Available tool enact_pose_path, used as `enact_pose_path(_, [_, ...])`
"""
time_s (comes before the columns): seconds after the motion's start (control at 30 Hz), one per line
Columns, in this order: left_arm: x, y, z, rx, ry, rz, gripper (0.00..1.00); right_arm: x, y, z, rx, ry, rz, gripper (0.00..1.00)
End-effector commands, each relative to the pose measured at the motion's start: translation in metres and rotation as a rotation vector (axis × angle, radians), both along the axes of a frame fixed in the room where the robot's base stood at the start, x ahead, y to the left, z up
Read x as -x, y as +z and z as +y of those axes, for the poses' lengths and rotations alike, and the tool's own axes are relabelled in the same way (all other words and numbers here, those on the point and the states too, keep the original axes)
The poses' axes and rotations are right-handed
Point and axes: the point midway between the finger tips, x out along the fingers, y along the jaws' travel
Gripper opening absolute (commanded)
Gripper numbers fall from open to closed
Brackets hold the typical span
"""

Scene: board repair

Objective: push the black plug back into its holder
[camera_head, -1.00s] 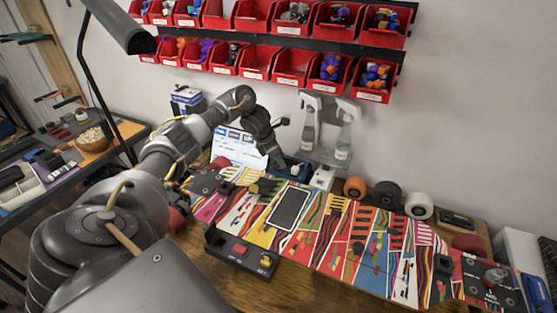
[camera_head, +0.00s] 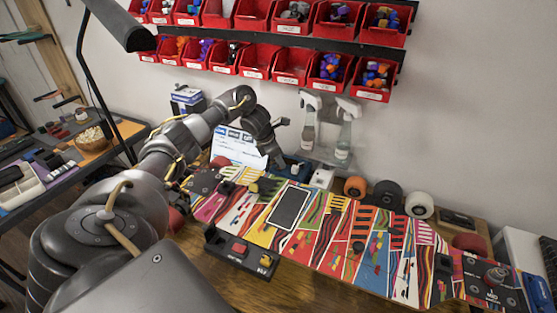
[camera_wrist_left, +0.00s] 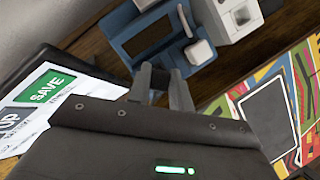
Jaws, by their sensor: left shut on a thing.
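My left gripper (camera_wrist_left: 162,84) is low at the back of the bench, beside a blue unit (camera_wrist_left: 138,42) with a dark panel and a white knob-like part. The unit also shows in the head view (camera_head: 300,167), partly hidden by the gripper. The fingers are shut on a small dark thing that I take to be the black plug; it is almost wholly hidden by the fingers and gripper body. I cannot tell whether it touches its holder. My right gripper is not in view.
A white device (camera_wrist_left: 228,18) stands next to the blue unit. Wheels (camera_head: 388,194) and spray bottles (camera_head: 343,140) are to the right.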

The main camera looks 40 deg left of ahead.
Motion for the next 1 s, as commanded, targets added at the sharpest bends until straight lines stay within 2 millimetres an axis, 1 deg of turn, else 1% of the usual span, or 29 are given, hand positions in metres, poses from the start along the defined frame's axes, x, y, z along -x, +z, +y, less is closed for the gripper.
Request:
enact_pose_path(0.7, [0.0001,-0.0094,0.0000,0.000,0.000,0.001,0.00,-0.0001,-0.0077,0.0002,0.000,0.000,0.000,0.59])
enact_pose_path(0.9, [0.0002,-0.0088,0.0000,0.000,0.000,0.001,0.00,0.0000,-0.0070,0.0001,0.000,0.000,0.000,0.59])
enact_pose_path(0.93, [0.0002,-0.0088,0.0000,0.000,0.000,0.001,0.24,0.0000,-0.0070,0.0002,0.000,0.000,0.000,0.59])
enact_pose_path(1.0, [0.0002,-0.0087,0.0000,0.000,0.000,0.001,0.33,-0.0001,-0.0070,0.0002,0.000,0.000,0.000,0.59])
